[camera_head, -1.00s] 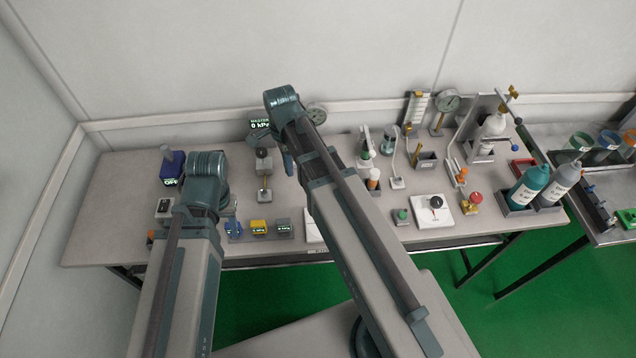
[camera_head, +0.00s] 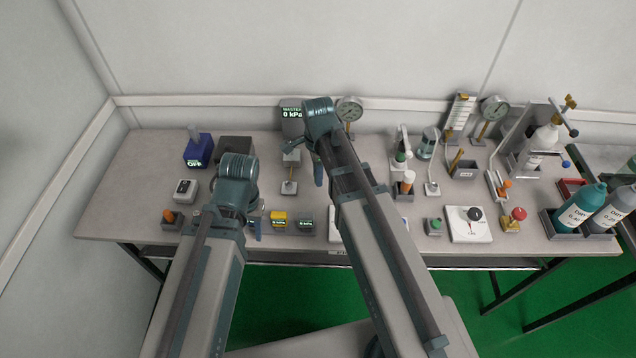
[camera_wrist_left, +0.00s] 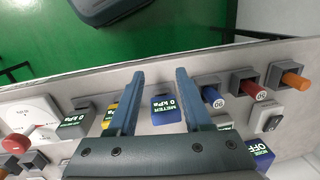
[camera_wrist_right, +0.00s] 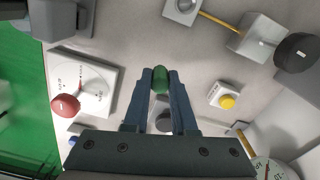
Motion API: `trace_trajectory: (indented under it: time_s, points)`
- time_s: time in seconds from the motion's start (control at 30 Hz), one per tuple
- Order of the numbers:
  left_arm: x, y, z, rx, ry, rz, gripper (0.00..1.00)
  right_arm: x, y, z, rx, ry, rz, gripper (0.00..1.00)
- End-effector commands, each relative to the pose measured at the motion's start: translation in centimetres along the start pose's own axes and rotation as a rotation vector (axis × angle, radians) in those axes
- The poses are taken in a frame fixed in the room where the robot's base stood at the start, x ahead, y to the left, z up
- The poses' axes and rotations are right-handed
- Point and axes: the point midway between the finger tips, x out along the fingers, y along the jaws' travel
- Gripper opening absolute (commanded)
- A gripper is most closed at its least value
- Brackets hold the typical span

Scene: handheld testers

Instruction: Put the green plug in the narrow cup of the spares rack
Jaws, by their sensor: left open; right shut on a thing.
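The green plug (camera_wrist_right: 160,79) is between the fingertips of my right gripper (camera_wrist_right: 160,76) in the right wrist view, and the gripper is shut on it. In the head view the right gripper (camera_head: 318,172) is over the back middle of the bench, and the plug cannot be made out there. My left gripper (camera_wrist_left: 158,75) is open and empty, its fingers on either side of a blue meter (camera_wrist_left: 165,108) in the left wrist view. In the head view the left gripper (camera_head: 256,224) is over the front left. I cannot tell which holder is the spares rack or its narrow cup.
Blue (camera_wrist_left: 212,95), red (camera_wrist_left: 250,90) and orange (camera_wrist_left: 293,80) plugs sit in grey blocks near the left gripper. A red-knobbed white plate (camera_wrist_right: 98,72) and a yellow button (camera_wrist_right: 227,102) flank the right gripper. Bottles (camera_head: 578,208) stand at the bench's right.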

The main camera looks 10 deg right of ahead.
Motion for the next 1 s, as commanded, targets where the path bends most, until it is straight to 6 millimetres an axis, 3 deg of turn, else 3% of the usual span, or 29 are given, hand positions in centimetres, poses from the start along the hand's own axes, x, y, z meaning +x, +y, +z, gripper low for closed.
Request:
trace_trajectory:
  time_s: [0.03,0.13,0.57,0.6,0.77,1.0]
  points:
    - [1.3,0.1,-0.1,0.000,0.000,0.000,0.50,1.3,0.0,0.0,0.000,0.000,0.000,0.00]
    - [2.4,0.2,-0.1,0.000,0.000,0.000,0.50,2.4,0.0,0.0,0.000,0.000,0.000,0.00]
    - [2.7,0.3,-0.2,0.000,0.000,0.000,0.50,2.7,0.0,0.0,0.000,0.000,0.000,0.00]
    - [2.7,0.3,-0.2,0.000,0.000,0.000,0.50,2.7,0.0,0.0,0.000,0.000,0.000,0.26]
    - [2.6,0.2,-0.1,0.000,0.000,0.000,0.50,2.6,0.0,0.0,0.000,0.000,0.000,0.55]
    - [2.6,0.2,-0.1,0.000,0.000,0.000,0.50,2.6,0.0,0.0,0.000,0.000,0.000,0.55]
